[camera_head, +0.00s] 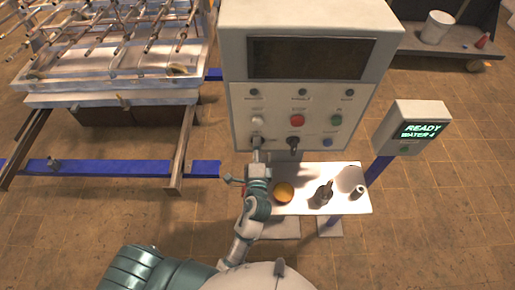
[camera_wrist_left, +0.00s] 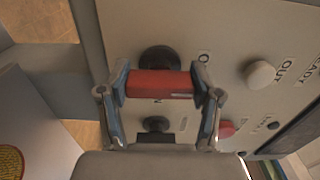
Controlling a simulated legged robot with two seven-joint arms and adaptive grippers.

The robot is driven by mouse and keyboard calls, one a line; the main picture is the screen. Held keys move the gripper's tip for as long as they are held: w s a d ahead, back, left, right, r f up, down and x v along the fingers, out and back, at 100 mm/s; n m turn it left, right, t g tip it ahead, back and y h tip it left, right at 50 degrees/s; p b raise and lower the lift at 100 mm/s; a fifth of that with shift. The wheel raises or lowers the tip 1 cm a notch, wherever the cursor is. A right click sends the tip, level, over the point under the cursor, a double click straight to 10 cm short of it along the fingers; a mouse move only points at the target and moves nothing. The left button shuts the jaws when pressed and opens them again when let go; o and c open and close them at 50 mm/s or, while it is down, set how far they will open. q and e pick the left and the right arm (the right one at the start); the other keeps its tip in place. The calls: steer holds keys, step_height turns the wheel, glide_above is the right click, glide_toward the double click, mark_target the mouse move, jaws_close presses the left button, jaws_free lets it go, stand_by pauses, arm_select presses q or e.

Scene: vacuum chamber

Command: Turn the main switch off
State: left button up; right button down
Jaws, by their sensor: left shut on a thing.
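The main switch (camera_wrist_left: 160,84) is a red handle on a round black base at the lower left of the grey control panel (camera_head: 243,97). My left gripper (camera_head: 257,148) is at the panel's lower left. In the left wrist view my left gripper (camera_wrist_left: 162,88) has one finger at each end of the red handle and is shut on it. The handle lies level across that picture. In the head view the gripper largely hides the switch. A letter O shows on the panel beside it. My right gripper is in neither view.
A black key-like knob (camera_head: 293,142) sits right of the switch, with a red button (camera_head: 297,120) and white knob (camera_head: 257,121) above. A READY display (camera_head: 421,131) stands right.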

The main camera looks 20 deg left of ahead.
arm_select(q)
steer(key=shift+f, duration=0.25)
steer(key=o, duration=1.2)
steer(key=shift+c, duration=0.2)
steer(key=shift+r, duration=0.1)
steer(key=v, duration=0.7)
steer(key=shift+s, duration=0.3)
steer(key=shift+d, duration=0.1)
